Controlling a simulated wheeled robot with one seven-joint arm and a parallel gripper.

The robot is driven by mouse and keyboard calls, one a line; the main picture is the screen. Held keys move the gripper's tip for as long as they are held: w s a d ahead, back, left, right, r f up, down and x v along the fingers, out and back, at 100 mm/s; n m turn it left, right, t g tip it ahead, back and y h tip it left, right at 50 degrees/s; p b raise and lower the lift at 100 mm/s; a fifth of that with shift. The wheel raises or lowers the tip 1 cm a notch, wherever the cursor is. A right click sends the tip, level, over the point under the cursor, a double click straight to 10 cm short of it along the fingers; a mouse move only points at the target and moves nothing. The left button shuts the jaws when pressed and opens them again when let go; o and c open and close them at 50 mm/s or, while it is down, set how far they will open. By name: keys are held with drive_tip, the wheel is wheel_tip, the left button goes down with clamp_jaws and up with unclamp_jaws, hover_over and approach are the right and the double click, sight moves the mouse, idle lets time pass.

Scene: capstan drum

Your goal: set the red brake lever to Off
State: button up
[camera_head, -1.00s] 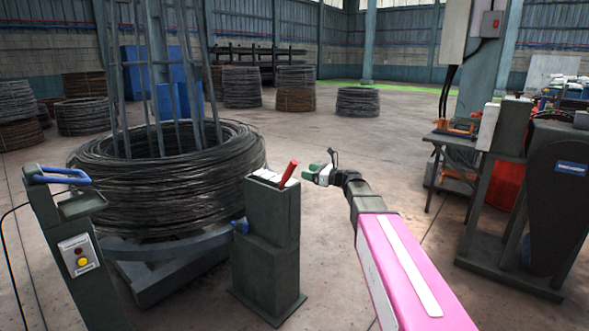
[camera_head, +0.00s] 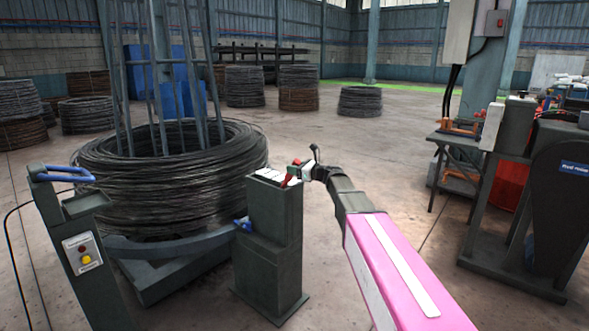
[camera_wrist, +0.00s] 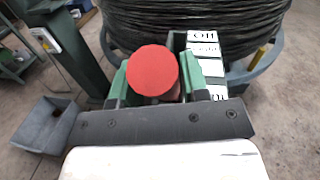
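The red brake lever (camera_wrist: 152,70) shows in the wrist view as a round red end between my gripper's two green fingers (camera_wrist: 154,80). I cannot tell whether the fingers press on it. In the head view my gripper (camera_head: 299,171) is at the top of the dark green brake post (camera_head: 274,212) and hides much of the lever. White label plates (camera_wrist: 206,68) run beside the lever in the wrist view. The far plate reads Off (camera_wrist: 202,36), and the nearest is partly hidden by my gripper. The lever's exact setting is hard to read.
A large wire coil (camera_head: 160,185) on a turntable stands left of the post. A button pedestal (camera_head: 82,255) with a blue handle is at the far left. A workbench and machine (camera_head: 556,195) stand at right. The floor between post and bench is mostly open.

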clamp_jaws()
drive_tip(key=w+a+r+g+h, duration=0.2)
drive_tip(key=w+a+h, duration=0.1)
drive_tip(key=w+a, duration=0.6)
drive_tip(key=w+a+r+m+g+h, duration=0.1)
drive_tip(key=w+a+h, duration=0.3)
drive_tip(key=w+a, duration=0.5)
drive_tip(key=shift+a+r+g, duration=0.7)
drive_tip(key=shift+a+r, duration=0.1)
drive_tip(key=shift+a, duration=1.8)
drive_tip(key=shift+o, duration=2.4)
unclamp_jaws()
drive_tip(key=shift+w, duration=0.1)
